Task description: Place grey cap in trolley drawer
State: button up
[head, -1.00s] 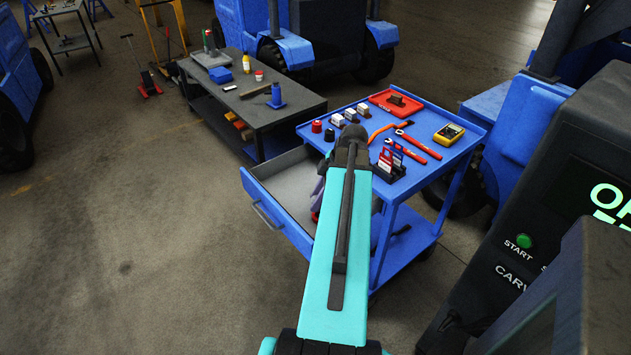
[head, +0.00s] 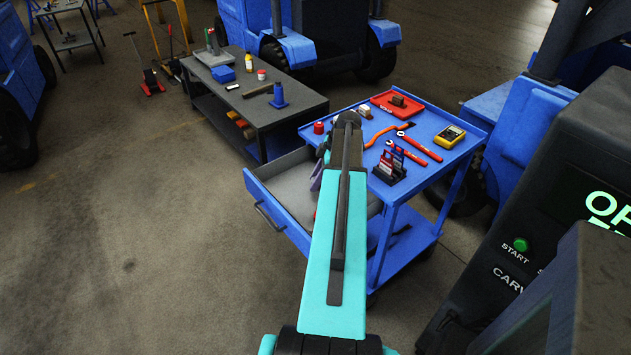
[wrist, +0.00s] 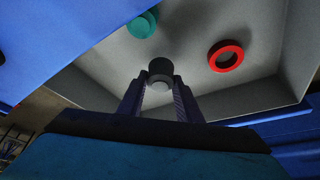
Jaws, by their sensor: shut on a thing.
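The grey cap (wrist: 161,70) is dark and round, and sits between the fingertips of my gripper (wrist: 160,88) in the wrist view. My gripper is shut on it. The cap shows against the pale grey inside of the open trolley drawer (wrist: 262,98); I cannot tell whether it touches the drawer floor. In the head view the drawer (head: 279,212) is pulled out from the blue trolley (head: 440,111) to the left.
In the drawer lie a red ring (wrist: 239,58), right of the cap, and a teal round piece (wrist: 142,25) beyond it. The trolley top holds a red tray (head: 385,106), wrenches and a yellow meter (head: 450,136). A dark workbench (head: 290,113) stands behind the drawer.

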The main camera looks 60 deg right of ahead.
jog(key=shift+w+d+f, duration=0.1)
jog(key=shift+w+d, duration=0.65)
jog(key=shift+d, duration=0.25)
jog(key=shift+f, duration=0.1)
jog(key=shift+f+p, duration=0.85)
jog(key=shift+f, duration=0.85)
jog(key=shift+f, duration=0.15)
jog(key=o, duration=0.7)
